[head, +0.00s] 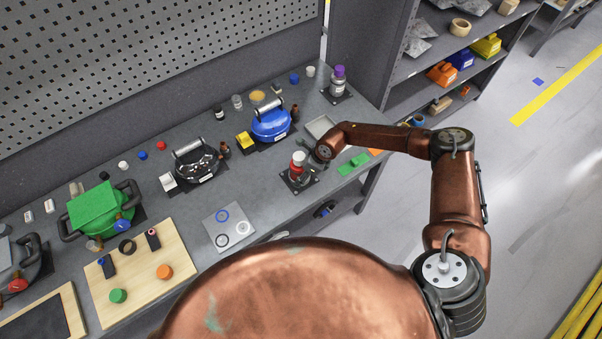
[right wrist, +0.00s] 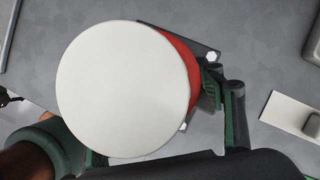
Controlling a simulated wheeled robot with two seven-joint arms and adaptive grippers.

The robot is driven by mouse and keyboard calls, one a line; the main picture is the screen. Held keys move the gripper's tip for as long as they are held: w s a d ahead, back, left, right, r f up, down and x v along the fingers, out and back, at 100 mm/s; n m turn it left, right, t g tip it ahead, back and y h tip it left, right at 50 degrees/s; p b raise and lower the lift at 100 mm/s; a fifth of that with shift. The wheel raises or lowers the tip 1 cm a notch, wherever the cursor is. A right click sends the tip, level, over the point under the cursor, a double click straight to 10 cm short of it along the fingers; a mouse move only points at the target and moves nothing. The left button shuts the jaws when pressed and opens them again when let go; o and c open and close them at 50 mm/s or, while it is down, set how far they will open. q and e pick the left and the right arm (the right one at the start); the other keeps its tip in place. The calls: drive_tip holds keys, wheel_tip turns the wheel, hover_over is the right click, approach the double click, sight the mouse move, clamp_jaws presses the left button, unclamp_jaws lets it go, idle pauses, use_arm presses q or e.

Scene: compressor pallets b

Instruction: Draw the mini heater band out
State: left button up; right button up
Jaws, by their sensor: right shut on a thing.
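A red piece with a white round top (head: 298,160), which seems to be the mini heater band, stands over a dark square base plate (head: 299,184) near the bench's front edge. My right gripper (head: 308,167) is at it from the right side and is shut on it. In the right wrist view the white disc (right wrist: 124,90) fills the middle, with the red side (right wrist: 184,66) showing at its right. Dark green finger parts show beside and below the disc, which hides the grip itself. I cannot tell whether the piece touches the plate. My left gripper is not in view.
A grey tray (head: 320,126) and green blocks (head: 354,163) lie close to my right wrist. A blue compressor (head: 270,124) and a black one (head: 196,161) stand to the left. A pale sheet with rings (head: 229,226) lies at the front. Shelves (head: 440,62) stand at the right.

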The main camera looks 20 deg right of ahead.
sight(301, 157)
drive_tip(key=shift+c, duration=0.6)
drive_tip(key=shift+r, duration=0.25)
drive_tip(key=shift+r+p, duration=0.4)
drive_tip(key=shift+p, duration=0.1)
drive_tip(key=shift+r+p, duration=3.35)
drive_tip(key=shift+r, duration=1.8)
drive_tip(key=shift+r+p, duration=2.05)
drive_tip(key=shift+r, duration=1.75)
